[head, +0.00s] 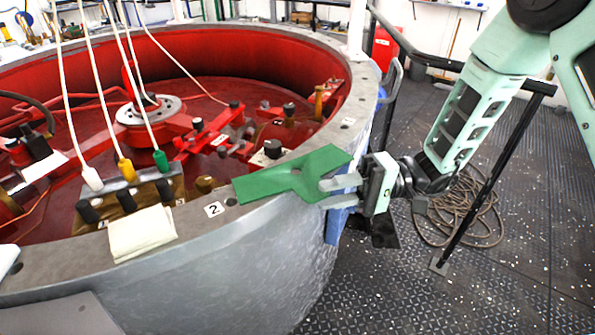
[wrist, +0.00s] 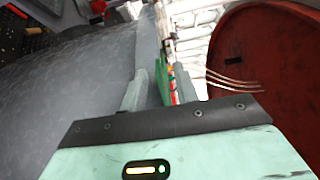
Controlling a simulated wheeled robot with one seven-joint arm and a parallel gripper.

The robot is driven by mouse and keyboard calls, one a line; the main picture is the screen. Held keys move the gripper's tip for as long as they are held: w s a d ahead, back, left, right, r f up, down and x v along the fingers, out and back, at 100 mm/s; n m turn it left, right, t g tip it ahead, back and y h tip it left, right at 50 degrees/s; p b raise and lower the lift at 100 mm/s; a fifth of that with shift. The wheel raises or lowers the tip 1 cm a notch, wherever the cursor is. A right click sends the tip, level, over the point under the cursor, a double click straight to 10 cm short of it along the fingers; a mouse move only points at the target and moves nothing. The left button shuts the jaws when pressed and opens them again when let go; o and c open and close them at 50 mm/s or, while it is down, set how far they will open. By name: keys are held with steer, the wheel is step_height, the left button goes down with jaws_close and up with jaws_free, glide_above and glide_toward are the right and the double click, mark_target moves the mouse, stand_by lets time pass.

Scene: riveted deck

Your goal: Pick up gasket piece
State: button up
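The gasket piece (head: 292,182) is a flat green sheet with a broad right end and a narrower left end. It lies across the grey rim near the label "2", its right end reaching the rim's outer edge. My gripper (head: 335,193) is at that right end, with one pale finger overlapping the green sheet and the other just below it. In the wrist view the gasket piece (wrist: 164,82) shows as a thin green edge between the two fingers, nearer the right one. A gap shows beside the left finger, so my gripper (wrist: 158,88) looks open.
The round grey rim (head: 350,105) encloses a red recessed pit with machinery. A folded cream cloth (head: 142,232) and a block with coloured cable plugs (head: 125,195) are on the left. A black rail (head: 495,170) and coiled rope (head: 470,215) are at right.

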steer(key=shift+x, duration=2.65)
steer(key=shift+s, duration=0.15)
jaws_close()
